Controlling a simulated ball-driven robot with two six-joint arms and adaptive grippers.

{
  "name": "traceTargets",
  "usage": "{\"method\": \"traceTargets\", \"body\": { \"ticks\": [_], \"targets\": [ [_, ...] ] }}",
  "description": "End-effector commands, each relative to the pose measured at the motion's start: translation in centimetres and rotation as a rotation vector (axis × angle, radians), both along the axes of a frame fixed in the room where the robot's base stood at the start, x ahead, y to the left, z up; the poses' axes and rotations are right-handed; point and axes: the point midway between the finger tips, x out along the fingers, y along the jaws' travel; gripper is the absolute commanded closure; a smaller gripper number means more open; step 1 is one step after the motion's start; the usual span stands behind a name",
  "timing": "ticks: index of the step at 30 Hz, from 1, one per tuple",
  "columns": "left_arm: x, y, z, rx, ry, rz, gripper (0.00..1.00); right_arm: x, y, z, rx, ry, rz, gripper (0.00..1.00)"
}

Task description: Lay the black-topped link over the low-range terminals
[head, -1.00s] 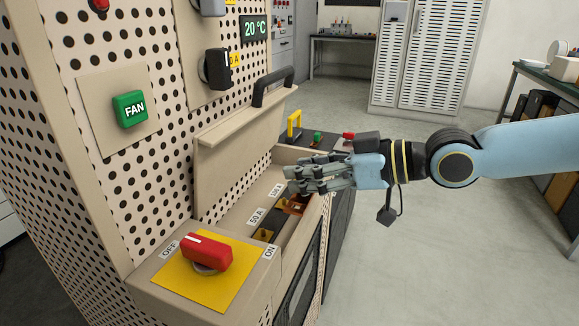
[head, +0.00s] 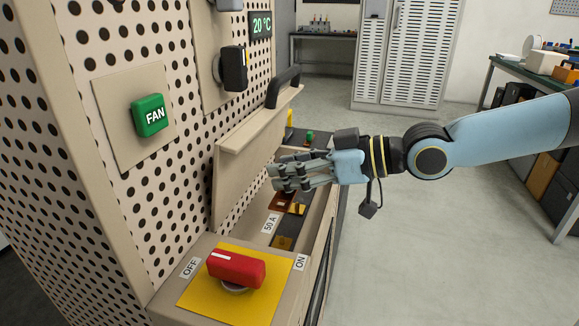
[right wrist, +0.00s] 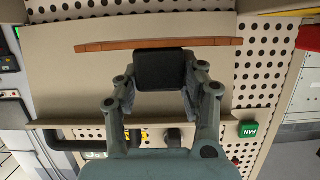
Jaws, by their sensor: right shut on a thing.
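My right gripper (head: 284,180) reaches in from the right over the open terminal box. It is shut on the black-topped link, whose black block (right wrist: 164,69) sits between the fingers in the right wrist view. The link's copper bar (right wrist: 215,41) runs crosswise beyond the fingertips. In the head view the hand hides most of the link, and copper (head: 284,198) shows just below the fingers. Brass terminals (head: 297,208) and (head: 283,242) lie in the box beside the 50 A label (head: 270,223). Contact with the terminals cannot be told. My left gripper is out of view.
The box's raised lid (head: 250,132) with a black handle (head: 283,86) stands behind the hand. A red rotary switch (head: 235,267) on a yellow plate is in front. A perforated panel with a green FAN button (head: 150,115) rises on the left. Open floor lies right.

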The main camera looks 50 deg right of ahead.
Motion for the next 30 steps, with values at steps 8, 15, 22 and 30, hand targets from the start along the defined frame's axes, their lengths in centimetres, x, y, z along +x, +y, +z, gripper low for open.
{"method": "traceTargets", "body": {
  "ticks": [8,15,22,30],
  "targets": [
    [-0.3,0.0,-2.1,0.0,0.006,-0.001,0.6,0.0,0.0,-2.4,0.0,0.001,0.0,1.0],
    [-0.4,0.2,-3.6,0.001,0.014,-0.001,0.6,0.0,0.0,-4.3,0.0,0.001,0.0,1.0],
    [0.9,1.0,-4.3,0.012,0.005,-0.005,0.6,0.0,0.0,-5.5,0.0,-0.001,0.0,1.0],
    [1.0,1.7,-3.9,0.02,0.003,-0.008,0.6,0.0,0.1,-5.3,0.001,-0.002,0.0,1.0]
  ]
}}
